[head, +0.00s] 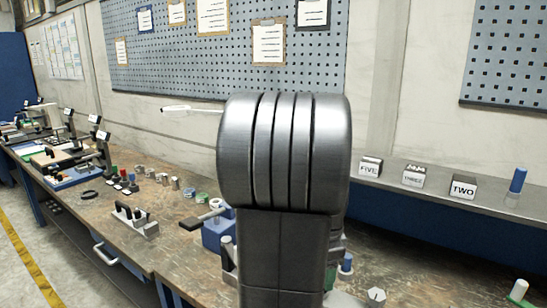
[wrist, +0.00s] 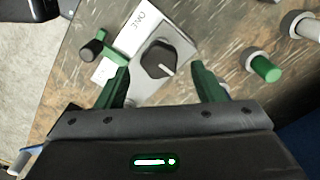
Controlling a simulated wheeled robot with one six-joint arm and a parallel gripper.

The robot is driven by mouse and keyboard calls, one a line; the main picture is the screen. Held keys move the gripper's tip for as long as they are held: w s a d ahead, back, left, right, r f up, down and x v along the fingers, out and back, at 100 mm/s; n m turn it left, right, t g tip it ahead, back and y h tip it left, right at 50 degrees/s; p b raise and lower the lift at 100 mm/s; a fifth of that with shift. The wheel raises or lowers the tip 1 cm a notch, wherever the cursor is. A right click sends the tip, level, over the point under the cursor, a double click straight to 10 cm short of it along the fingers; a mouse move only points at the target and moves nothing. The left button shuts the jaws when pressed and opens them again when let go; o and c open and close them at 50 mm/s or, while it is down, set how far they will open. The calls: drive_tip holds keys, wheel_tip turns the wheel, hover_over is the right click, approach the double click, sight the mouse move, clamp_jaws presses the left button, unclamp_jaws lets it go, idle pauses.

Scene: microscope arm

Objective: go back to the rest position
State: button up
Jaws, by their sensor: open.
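My gripper (wrist: 163,82) is in the wrist view, its two green fingers spread apart with nothing held between them. Just beyond the fingertips is a grey plate with a black rotary knob (wrist: 160,58) that has a pale pointer line. A white label reading ONE (wrist: 138,25) lies beside it. I cannot tell whether the fingers touch the plate. In the head view my own arm fills the middle and hides the gripper and the bench behind it.
A green peg in a grey collar (wrist: 265,68) stands right of the fingers; a black-and-green piece (wrist: 93,48) is at left. The workbench (head: 180,240) holds several tools and small parts. A shelf carries blocks marked FIVE (head: 370,167), THREE (head: 413,177) and TWO (head: 463,188), plus a blue cylinder (head: 518,180).

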wheel_tip(320, 180, down, 3)
drive_tip(key=shift+r, duration=0.1)
drive_tip(key=n, duration=0.5)
drive_tip(key=shift+n+b, duration=0.4)
drive_tip(key=shift+r+n, duration=0.25)
drive_tip(key=shift+n, duration=0.05)
wheel_tip(320, 180, up, 13)
drive_tip(key=s, duration=0.2)
drive_tip(key=shift+a+r+p, duration=0.15)
drive_tip(key=shift+p, duration=0.25)
drive_tip(key=shift+s+n, duration=0.1)
drive_tip(key=shift+n, duration=0.2)
